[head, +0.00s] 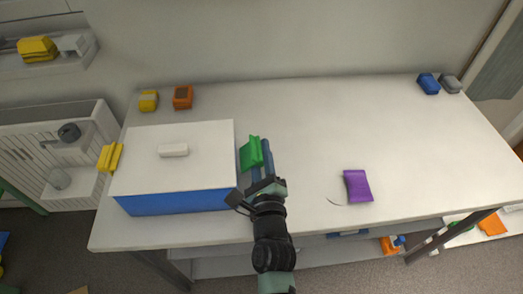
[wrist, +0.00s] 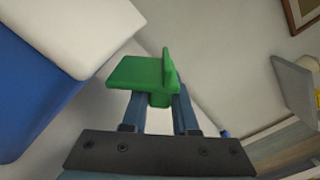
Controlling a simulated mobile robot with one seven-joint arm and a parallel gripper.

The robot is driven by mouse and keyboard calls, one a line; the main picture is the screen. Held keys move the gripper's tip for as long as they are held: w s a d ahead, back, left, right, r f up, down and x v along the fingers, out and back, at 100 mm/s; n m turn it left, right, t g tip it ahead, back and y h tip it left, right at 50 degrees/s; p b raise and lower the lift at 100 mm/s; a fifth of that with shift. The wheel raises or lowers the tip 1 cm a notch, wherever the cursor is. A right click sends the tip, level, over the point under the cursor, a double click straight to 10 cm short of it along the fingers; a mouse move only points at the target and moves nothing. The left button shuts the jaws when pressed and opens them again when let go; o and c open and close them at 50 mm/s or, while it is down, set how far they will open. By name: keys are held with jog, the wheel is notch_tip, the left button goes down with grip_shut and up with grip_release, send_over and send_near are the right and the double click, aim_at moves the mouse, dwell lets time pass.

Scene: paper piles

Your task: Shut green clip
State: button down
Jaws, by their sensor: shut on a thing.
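The green clip (head: 251,153) is at the right side of the blue and white box in the head view. In the wrist view the green clip (wrist: 148,75) sits between the tips of my gripper (wrist: 160,103), with a broad flat plate to the left and a thin upright plate to the right. My gripper (head: 264,160) is shut on the clip. The fingers hide part of its lower body. I cannot tell whether the clip touches the box or the table.
The blue box with a white lid (head: 135,174) stands at the table's left, with a white block (head: 173,150) on top. A purple thing (head: 357,186) lies to the right. A yellow block (head: 148,100) and an orange block (head: 183,97) stand behind.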

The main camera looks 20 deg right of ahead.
aim_at(250, 147)
jog(key=n+p, duration=0.1)
jog(key=r+n+p, duration=0.1)
jog(key=n, duration=0.1)
jog(key=a+r+n+p, duration=0.1)
jog(key=shift+w+n, duration=0.15)
jog(key=shift+n, duration=0.15)
jog(key=n+p, duration=0.1)
jog(key=a+n+p, duration=0.1)
jog(key=n, duration=0.1)
jog(key=shift+w+r+p, duration=0.15)
jog(key=shift+r+p, duration=0.15)
jog(key=shift+p, duration=0.1)
jog(key=shift+w+a+n+p, duration=0.1)
jog(key=shift+a+n+p, duration=0.3)
jog(key=shift+n+p, duration=0.4)
jog(key=c, duration=0.7)
grip_release()
jog(key=v, duration=1.3)
jog(key=shift+w+r, duration=0.1)
jog(key=shift+r, duration=0.05)
